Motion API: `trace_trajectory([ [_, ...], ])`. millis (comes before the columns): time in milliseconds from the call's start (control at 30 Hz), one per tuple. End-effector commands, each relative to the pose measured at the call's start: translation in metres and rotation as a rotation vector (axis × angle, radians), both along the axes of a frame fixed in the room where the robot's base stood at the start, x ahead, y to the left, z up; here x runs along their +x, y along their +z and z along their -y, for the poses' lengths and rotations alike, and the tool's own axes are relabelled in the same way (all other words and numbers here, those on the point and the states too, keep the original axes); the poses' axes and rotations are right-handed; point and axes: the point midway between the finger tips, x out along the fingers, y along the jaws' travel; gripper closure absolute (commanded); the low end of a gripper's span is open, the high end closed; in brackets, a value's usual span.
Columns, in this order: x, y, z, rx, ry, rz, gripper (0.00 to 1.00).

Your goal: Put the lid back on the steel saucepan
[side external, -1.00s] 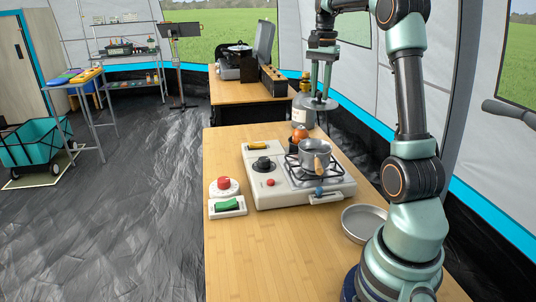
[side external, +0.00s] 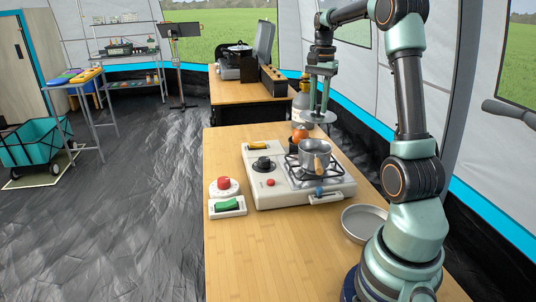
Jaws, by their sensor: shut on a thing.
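The steel saucepan (side external: 315,157) stands on the burner grate of the camp stove (side external: 275,192), open at the top, its wooden handle towards the camera. My gripper (side external: 318,107) points down above and just behind the saucepan. It is shut on the lid (side external: 318,117), a flat grey disc held roughly level in the air. The lid is clear of the saucepan, with a gap between them. The lid's knob is hidden between the fingers.
An orange-red round thing (side external: 300,137) and a gas bottle (side external: 302,105) are behind the saucepan. A shallow metal dish (side external: 364,222) lies near my base. A red button (side external: 224,184) and a green switch (side external: 228,205) sit left of the stove. The table's front left (side external: 250,260) is bare.

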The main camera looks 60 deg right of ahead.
Motion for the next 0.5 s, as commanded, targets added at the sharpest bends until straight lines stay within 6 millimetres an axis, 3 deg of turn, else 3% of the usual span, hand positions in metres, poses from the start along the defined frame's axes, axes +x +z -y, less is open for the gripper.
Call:
trace_trajectory([
  [500,-0.001,-0.039,-0.001,0.001,0.0,-0.001,1.0],
])
